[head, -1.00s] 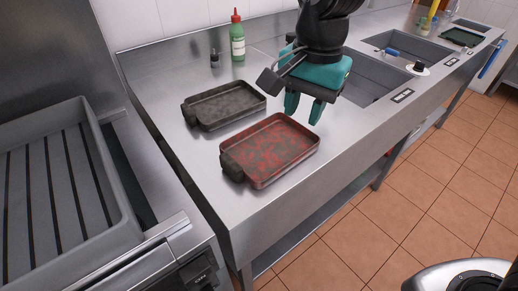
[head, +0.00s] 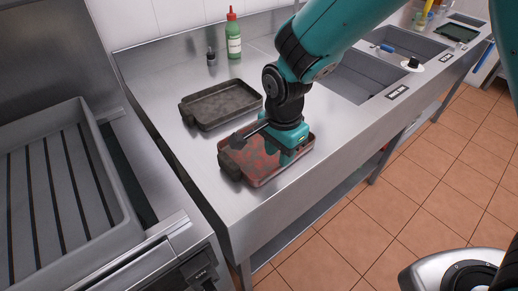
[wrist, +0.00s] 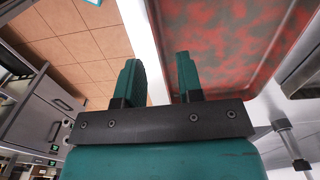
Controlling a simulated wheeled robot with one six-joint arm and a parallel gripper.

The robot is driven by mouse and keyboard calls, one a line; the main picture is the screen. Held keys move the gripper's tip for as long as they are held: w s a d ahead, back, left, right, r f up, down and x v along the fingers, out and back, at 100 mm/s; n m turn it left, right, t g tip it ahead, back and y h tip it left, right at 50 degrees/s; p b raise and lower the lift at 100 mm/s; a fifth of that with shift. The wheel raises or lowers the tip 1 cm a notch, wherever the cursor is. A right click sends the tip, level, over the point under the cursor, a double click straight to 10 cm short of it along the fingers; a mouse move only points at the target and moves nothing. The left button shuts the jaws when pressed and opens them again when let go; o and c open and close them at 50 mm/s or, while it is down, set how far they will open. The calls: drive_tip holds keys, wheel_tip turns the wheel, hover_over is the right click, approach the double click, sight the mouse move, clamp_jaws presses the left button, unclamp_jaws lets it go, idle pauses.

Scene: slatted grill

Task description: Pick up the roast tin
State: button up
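A shallow rectangular tin with red patches on its inside (head: 262,165) lies on the steel counter near its front edge. It also shows in the wrist view (wrist: 225,35). A similar dark grey tin (head: 222,104) lies just behind it. My gripper (head: 287,158) points down at the right part of the red-patched tin and hides some of it. In the wrist view my gripper (wrist: 160,60) has its fingers apart, one over the tin's inside and one outside its near wall. The wall lines up with the gap; contact cannot be told.
A green bottle (head: 233,36) and a small dark bottle (head: 211,57) stand at the back of the counter (head: 160,85). A slatted grill (head: 60,200) is at left. Sinks (head: 360,75) lie to the right. Tiled floor is in front.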

drive_tip(key=f, duration=0.3)
drive_tip(key=f+p, duration=0.1)
drive_tip(key=f, duration=0.1)
drive_tip(key=shift+d, duration=0.25)
clamp_jaws()
drive_tip(key=shift+w+r, duration=0.1)
wheel_tip(320, 180, up, 20)
drive_tip(key=b, duration=0.1)
drive_tip(key=shift+b, duration=0.3)
wheel_tip(320, 180, up, 5)
drive_tip(key=p, duration=0.4)
drive_tip(key=shift+p, duration=0.35)
